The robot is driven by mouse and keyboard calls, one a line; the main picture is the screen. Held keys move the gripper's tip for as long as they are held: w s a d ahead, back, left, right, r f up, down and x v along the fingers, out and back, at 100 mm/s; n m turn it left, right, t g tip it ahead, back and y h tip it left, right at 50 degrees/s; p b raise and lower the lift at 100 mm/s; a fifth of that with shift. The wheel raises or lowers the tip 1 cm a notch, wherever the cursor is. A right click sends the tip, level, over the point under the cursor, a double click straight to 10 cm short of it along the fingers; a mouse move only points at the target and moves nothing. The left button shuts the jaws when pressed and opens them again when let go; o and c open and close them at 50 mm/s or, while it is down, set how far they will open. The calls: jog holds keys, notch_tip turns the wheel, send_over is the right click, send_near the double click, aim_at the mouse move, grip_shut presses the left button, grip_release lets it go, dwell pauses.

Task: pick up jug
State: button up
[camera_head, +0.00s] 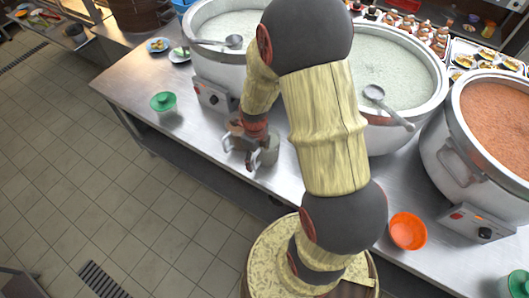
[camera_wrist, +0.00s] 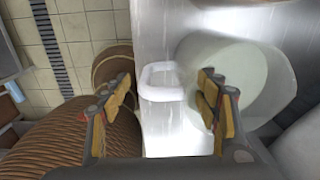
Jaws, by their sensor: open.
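The jug (camera_wrist: 240,72) looks like a pale, rounded vessel with a whitish rim, just right of centre in the wrist view. A white loop (camera_wrist: 162,82), which looks like its handle, shows between my fingers beside it. My gripper (camera_wrist: 165,105) is open, one finger on each side of the loop. I cannot tell whether either finger touches it. In the head view my gripper (camera_head: 243,150) is low at the counter's front edge, with a grey rounded shape, likely the jug (camera_head: 268,151), at its right. My gripper partly hides it there.
Big pots stand on the steel counter (camera_head: 135,85): one behind my arm (camera_head: 205,68), one at middle right (camera_head: 425,107), one with reddish contents (camera_head: 447,165). An orange bowl (camera_head: 408,231) is right. Ladles rest on pots.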

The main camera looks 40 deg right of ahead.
aim_at(257, 165)
notch_tip(257, 165, down, 6)
jog(key=shift+w+f+b, duration=0.1)
jog(key=shift+f+b, duration=0.05)
jog(key=shift+b, duration=0.7)
jog(key=shift+c, duration=1)
grip_shut()
